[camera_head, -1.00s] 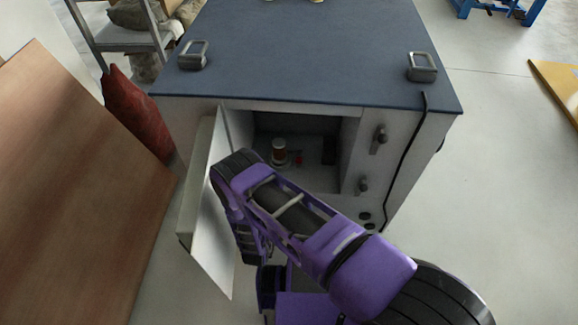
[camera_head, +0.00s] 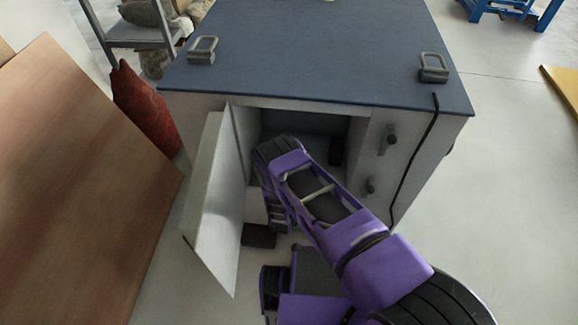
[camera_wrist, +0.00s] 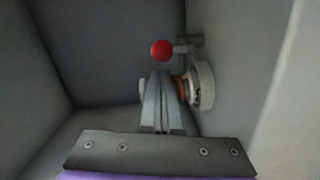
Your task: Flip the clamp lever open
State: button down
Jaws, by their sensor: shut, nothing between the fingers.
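In the wrist view a red ball knob (camera_wrist: 162,49) sits on the end of a short grey lever rod (camera_wrist: 185,47) that runs to the right. Below it is a round white part with an orange band (camera_wrist: 203,86), partly hidden behind my fingers. My gripper (camera_wrist: 160,76) is shut and empty, its fingertips just below the red knob in the picture; whether they touch it I cannot tell. In the head view my arm hides the knob, the clamp and my fingertips inside the cabinet (camera_head: 390,106).
The cabinet's pale door (camera_head: 218,215) stands open at the left of the opening. Inner walls enclose my gripper in the wrist view. Two handles (camera_head: 389,138) (camera_head: 371,186) and a black cable (camera_head: 413,150) are on the front right. A wooden panel (camera_head: 80,190) leans at left.

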jog(key=shift+d+y, duration=0.15)
jog(key=shift+y, duration=0.15)
jog(key=shift+s+d+n+y, duration=0.15)
jog(key=shift+d+n+y, duration=0.05)
jog(key=shift+n+y, duration=0.55)
jog(key=shift+d+n+y, duration=0.25)
jog(key=shift+n+y, duration=0.3)
jog(key=shift+y, duration=0.3)
jog(key=shift+y, duration=0.3)
jog(key=shift+s+d+n+y, duration=0.1)
jog(key=shift+d+n+y, duration=0.1)
jog(key=shift+n+y, duration=0.15)
